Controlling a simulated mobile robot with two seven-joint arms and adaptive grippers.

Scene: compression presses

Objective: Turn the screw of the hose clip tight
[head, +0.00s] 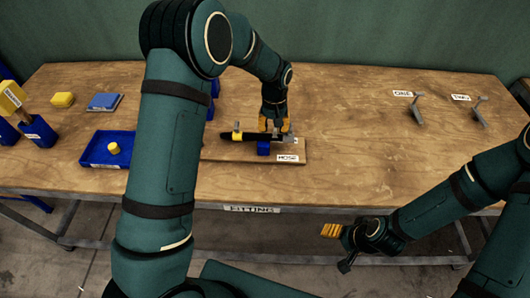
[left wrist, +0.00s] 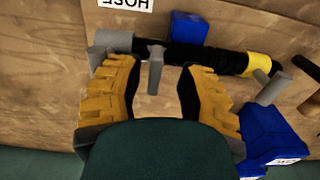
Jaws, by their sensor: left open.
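A black hose (head: 258,137) lies across a blue block (head: 263,148) on the board labelled HOSE (head: 232,153). In the left wrist view the hose (left wrist: 205,59) has a grey piece (left wrist: 112,41) at its left end and a yellow band (left wrist: 258,64) to the right. A grey T-shaped screw handle (left wrist: 155,72) stands up by the hose near the grey end. My left gripper (head: 270,126) is over the hose, pointing down. In the left wrist view its yellow fingers (left wrist: 160,78) are open on either side of the handle, with gaps showing. My right gripper (head: 340,245) hangs in front of the table.
Grey tools lie by the labels ONE (head: 418,112) and TWO (head: 480,112). The table between the board and the tools is clear.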

